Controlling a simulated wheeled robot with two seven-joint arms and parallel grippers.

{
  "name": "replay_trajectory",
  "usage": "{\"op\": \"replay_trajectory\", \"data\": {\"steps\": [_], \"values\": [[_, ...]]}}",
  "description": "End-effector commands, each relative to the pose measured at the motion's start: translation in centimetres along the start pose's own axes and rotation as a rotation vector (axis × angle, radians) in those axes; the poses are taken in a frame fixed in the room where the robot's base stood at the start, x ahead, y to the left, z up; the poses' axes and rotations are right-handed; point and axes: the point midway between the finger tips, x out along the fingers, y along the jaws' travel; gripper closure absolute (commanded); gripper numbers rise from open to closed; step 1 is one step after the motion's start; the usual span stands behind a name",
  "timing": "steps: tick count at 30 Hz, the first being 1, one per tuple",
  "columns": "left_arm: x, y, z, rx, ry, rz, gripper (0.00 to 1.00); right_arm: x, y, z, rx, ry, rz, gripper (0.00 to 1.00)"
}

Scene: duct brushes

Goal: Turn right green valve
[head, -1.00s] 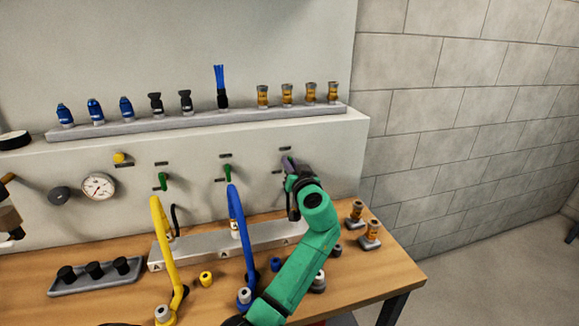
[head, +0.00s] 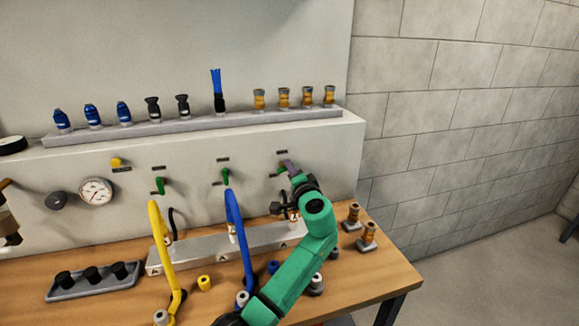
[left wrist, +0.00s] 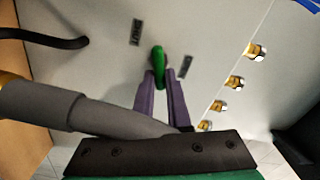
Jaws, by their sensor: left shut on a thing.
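The right green valve (head: 277,174) is on the pale panel, below a small dark label. My left gripper (head: 287,168) is at it, its green arm reaching up from below. In the left wrist view the purple-grey fingers (left wrist: 161,85) are closed on the green valve handle (left wrist: 158,55), between two dark labels. The fingers cover part of the handle. Two other green valves, the middle one (head: 226,177) and the left one (head: 160,185), stand roughly upright on the panel. My right gripper is not in view.
A blue hose (head: 238,235) and a yellow hose (head: 160,245) rise from the bench left of my arm. A grey manifold block (head: 190,252) lies below the valves. Brass-coloured fittings (head: 368,236) stand at the bench's right. A shelf rail (head: 240,120) runs above.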

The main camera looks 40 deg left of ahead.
Motion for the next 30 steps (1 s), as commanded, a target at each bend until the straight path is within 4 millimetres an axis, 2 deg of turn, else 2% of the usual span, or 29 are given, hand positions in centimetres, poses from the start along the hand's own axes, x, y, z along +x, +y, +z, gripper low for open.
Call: {"op": "replay_trajectory", "data": {"steps": [6, 13, 30], "values": [[-0.1, 0.3, -0.1, 0.179, 0.002, 0.004, 1.0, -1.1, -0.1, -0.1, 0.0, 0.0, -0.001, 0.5], [-0.1, 0.5, 0.0, 0.312, 0.001, 0.004, 1.0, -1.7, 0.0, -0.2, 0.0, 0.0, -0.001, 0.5], [-0.1, 0.9, 0.1, 0.392, 0.002, 0.005, 1.0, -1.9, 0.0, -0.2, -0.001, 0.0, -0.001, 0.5]]}}
